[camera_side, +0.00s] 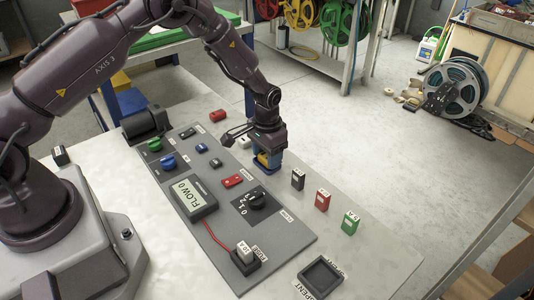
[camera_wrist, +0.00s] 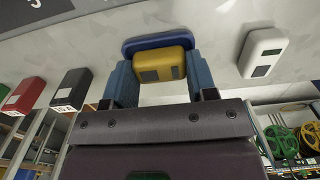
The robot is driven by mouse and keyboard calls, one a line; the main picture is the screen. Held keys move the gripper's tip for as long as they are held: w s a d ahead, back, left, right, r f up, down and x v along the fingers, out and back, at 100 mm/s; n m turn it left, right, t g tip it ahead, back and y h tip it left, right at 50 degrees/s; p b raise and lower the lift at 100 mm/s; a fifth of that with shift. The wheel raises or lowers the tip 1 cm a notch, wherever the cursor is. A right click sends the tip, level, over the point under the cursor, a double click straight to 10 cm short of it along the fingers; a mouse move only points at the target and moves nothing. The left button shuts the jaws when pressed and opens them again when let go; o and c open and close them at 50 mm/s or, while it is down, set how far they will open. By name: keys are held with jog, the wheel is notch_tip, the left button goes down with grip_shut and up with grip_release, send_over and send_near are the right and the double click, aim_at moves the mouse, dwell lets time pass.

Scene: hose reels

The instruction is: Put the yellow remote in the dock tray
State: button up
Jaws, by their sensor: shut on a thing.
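The yellow remote (camera_wrist: 160,66) sits between the two blue fingers of my gripper (camera_wrist: 158,84) in the wrist view, with dark patches on its near face. My gripper is shut on it. A dark blue tray rim (camera_wrist: 150,42), apparently the dock tray, shows right behind the remote. I cannot tell whether the remote rests inside the tray or is held just above it. In the side view my gripper (camera_side: 268,161) points down at the far right edge of the grey panel, and only a little of the yellow remote (camera_side: 263,158) shows between the fingers.
A white remote-like block (camera_wrist: 263,52) stands beside my gripper. Black (camera_side: 298,180), red (camera_side: 322,200) and green (camera_side: 350,222) blocks stand in a row nearby. The grey panel (camera_side: 285,235) carries a knob, buttons and a flow display (camera_side: 187,197). A dark square tray (camera_side: 320,277) lies at the front.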

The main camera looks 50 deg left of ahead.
jog(key=shift+f, duration=0.2)
jog(key=o, duration=0.9)
jog(key=shift+r, duration=0.1)
jog(key=s+d+r+t, duration=0.1)
jog(key=s+r, duration=0.4)
jog(key=r, duration=0.9)
jog(key=s+r+t, duration=0.1)
jog(key=s+r, duration=0.3)
jog(key=r, duration=1.1)
jog(key=s+r+t, duration=0.1)
jog(key=s, duration=0.5)
jog(key=s+r+t, duration=0.1)
jog(key=s+r, duration=0.1)
jog(key=s, duration=0.4)
jog(key=s+d+r+t, duration=0.1)
jog(key=s, duration=0.5)
jog(key=shift+r+t, duration=0.3)
jog(key=shift+r, duration=0.1)
